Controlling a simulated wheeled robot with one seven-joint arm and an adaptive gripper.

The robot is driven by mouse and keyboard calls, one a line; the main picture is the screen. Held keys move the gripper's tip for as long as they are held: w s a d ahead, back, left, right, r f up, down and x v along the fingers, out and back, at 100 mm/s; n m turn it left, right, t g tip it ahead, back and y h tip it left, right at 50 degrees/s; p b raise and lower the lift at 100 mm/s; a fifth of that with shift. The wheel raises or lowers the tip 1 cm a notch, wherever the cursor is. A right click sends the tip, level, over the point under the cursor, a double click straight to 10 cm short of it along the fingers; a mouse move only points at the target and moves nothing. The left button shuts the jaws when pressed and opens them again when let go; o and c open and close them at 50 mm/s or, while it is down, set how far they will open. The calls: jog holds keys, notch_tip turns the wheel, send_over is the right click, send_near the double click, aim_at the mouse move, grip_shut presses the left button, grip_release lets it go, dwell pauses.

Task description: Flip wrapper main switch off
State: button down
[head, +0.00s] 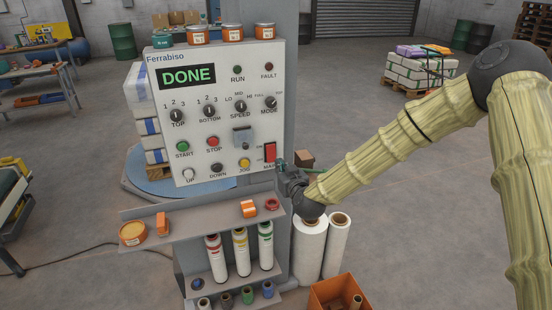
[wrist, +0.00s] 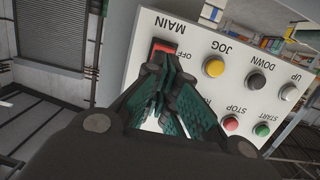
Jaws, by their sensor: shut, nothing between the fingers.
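The wrapper main switch (head: 269,152) is a red rocker at the lower right of the white control panel (head: 215,70), above the label MAIN. My gripper (head: 279,165) is at the panel's lower right edge, beside the switch. In the wrist view the panel is upside down, and the red switch (wrist: 164,47) shows just beyond my gripper's fingertips (wrist: 155,68). The fingers are shut and empty, and they hide part of the switch. The word OFF shows beside it. I cannot tell whether the fingertips touch the switch, nor which way the rocker is tipped.
A yellow jog button (head: 244,163) and a grey down button (head: 216,169) are left of the switch. A shelf (head: 190,222) with tape rolls juts out below the panel. White film rolls (head: 309,250) stand on the floor below my gripper. The panel display (head: 187,77) reads DONE.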

aim_at(273, 159)
jog(key=shift+p+x, duration=1.25)
jog(key=shift+x, duration=1.6)
jog(key=shift+f, duration=0.15)
